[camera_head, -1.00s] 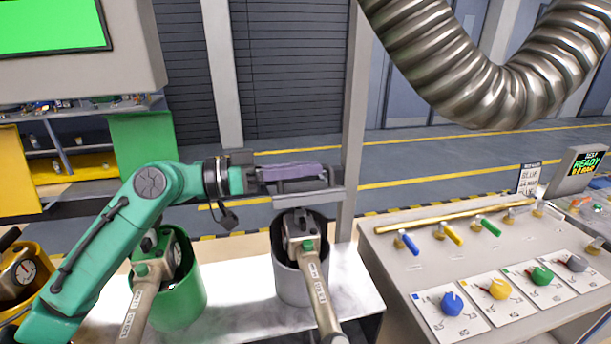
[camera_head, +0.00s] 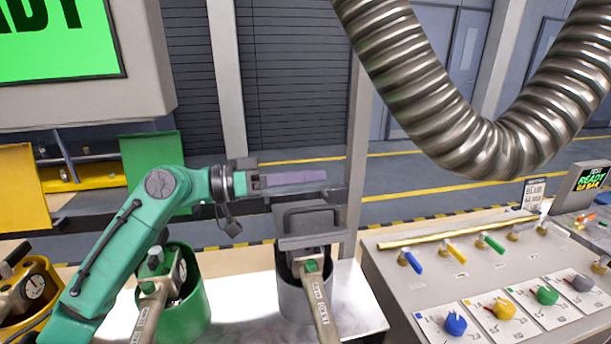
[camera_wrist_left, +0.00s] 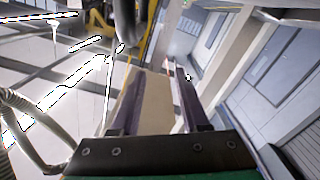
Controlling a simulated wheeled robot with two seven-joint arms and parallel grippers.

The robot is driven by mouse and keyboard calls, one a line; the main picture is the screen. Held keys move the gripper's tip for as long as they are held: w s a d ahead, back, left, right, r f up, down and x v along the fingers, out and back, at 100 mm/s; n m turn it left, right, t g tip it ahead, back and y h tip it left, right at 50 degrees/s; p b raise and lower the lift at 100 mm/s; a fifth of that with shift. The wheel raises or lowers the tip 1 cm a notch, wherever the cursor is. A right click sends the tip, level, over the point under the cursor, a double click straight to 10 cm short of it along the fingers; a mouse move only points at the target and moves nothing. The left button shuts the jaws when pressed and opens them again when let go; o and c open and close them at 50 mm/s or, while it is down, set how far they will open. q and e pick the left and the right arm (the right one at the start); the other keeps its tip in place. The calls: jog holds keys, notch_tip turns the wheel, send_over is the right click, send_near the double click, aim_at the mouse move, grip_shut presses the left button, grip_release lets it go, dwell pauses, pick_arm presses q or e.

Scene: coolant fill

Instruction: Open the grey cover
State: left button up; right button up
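The grey cover (camera_head: 312,242) is a dark grey plate with a bar handle (camera_head: 312,210). In the head view it sits at the back of the grey pot's (camera_head: 293,297) opening, and the pot's dark inside shows in front of it. My left gripper (camera_head: 318,180) reaches in from the left, just above and behind the handle in the picture, with a small gap between them. In the left wrist view its two dark fingers (camera_wrist_left: 160,100) stand apart with nothing held. My right gripper is not in view.
A grey nozzle (camera_head: 318,290) leans in the grey pot. A green pot (camera_head: 185,310) and a yellow pot (camera_head: 40,290) stand to the left. A console (camera_head: 400,262) with levers and knobs is at right. A ribbed hose (camera_head: 470,125) hangs above it.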

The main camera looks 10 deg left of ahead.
pick_arm(q)
jog(key=b+v, duration=0.2)
jog(key=v, duration=0.1)
jog(key=f+b+v, duration=0.1)
jog(key=v, duration=0.1)
jog(key=shift+a, duration=0.15)
jog(key=r+b+v, duration=0.1)
jog(key=b+v, duration=0.2)
jog(key=v, duration=0.6)
jog(key=shift+b, duration=0.3)
jog(key=shift+s+a, duration=0.1)
jog(key=shift+a, duration=0.05)
